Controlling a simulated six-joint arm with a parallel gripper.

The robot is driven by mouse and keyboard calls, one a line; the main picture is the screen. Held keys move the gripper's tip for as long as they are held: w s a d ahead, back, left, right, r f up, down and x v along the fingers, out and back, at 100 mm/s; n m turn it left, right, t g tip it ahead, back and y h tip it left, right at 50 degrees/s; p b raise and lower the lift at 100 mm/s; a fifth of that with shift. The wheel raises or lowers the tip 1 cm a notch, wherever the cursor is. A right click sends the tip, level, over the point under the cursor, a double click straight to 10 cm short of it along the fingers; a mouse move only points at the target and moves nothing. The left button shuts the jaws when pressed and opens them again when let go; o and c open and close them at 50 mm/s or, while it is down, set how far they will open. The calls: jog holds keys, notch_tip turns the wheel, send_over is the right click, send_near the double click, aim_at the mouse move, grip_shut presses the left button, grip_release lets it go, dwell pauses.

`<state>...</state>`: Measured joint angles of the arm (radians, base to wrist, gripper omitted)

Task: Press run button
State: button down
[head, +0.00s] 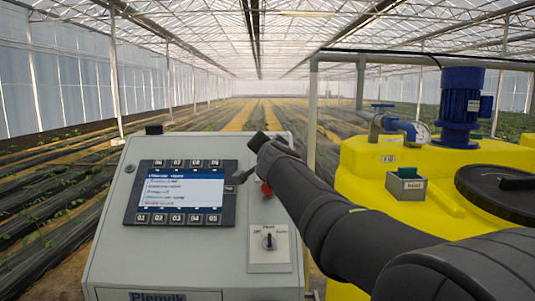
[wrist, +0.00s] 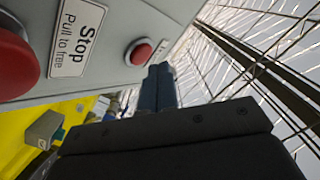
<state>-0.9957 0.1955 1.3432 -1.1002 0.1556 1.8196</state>
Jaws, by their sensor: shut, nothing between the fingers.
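A grey control cabinet (head: 125,258) with a screen (head: 181,192) and numbered keys stands left of centre in the head view. My gripper (head: 240,178) is shut and empty, just right of the screen. In the wrist view its fingers (wrist: 158,72) end close to the panel face, near a small red round button or lamp (wrist: 139,52); I cannot tell whether they touch. That small piece's label is cut off. A large red stop button (wrist: 12,55) sits beside a "Stop, Pull to free" label (wrist: 78,35). I cannot make out a run button; my arm covers part of the panel.
A selector switch (head: 268,241) is on the lower right of the panel. A yellow tank (head: 350,170) with a blue motor (head: 461,105), a gauge (head: 422,133) and a grey box (head: 405,186) stands at right. Open air lies above the cabinet.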

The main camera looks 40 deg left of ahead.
dwell(0.7)
jog(key=shift+w+a+f, duration=0.2)
jog(key=shift+w+f, duration=0.05)
jog(key=shift+f, duration=0.1)
jog(key=shift+w+a+f, duration=0.15)
jog(key=shift+f, duration=0.1)
dwell(0.8)
jog(key=shift+s+d+r, duration=0.35)
jog(key=shift+r, duration=0.2)
jog(key=shift+s+d+r, duration=0.4)
jog(key=shift+r, duration=0.25)
jog(key=shift+s+d+r, duration=0.4)
jog(key=shift+r, duration=0.2)
jog(key=shift+s+d+r, duration=0.4)
jog(key=shift+r, duration=0.25)
